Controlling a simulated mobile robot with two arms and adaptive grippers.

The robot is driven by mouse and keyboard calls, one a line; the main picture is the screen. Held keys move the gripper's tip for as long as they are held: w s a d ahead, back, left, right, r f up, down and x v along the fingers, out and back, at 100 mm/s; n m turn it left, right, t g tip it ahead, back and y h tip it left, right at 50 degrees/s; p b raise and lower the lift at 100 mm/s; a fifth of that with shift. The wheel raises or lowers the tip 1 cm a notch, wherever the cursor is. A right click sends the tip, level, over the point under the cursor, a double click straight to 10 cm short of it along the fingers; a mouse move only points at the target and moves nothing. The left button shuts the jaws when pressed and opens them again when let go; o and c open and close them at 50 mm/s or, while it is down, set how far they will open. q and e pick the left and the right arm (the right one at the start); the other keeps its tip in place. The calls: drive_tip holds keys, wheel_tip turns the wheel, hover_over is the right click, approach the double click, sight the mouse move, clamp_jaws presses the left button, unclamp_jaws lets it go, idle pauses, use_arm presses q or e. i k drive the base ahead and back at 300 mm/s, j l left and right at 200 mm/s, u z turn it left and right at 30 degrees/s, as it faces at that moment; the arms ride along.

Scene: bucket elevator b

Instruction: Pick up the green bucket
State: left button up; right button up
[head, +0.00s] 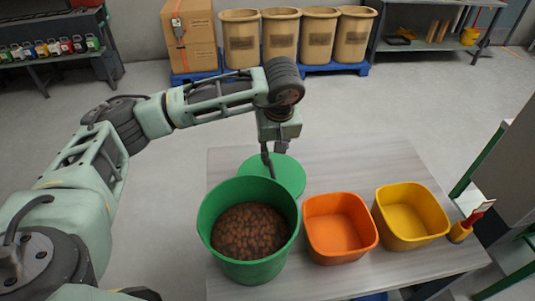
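The green bucket (211,238) stands upright at the front left of the table and holds brown, bean-like pieces (250,231). A flat green disc (290,176), like a lid, lies on the table just behind it. My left gripper (276,165) points down behind the bucket, over the disc. Its fingers look apart with nothing between them. One fingertip shows close to the bucket's back rim; I cannot tell whether it touches. My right gripper is not in view.
On the table (350,166), an orange bin (338,240) and a yellow bin (418,221) stand right of the bucket. A red-and-yellow tool (466,226) is at the right edge. Tan barrels (281,35), boxes (190,35) and shelves stand beyond. The table's back right is clear.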

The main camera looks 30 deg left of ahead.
sight(249, 223)
drive_tip(key=u, duration=1.05)
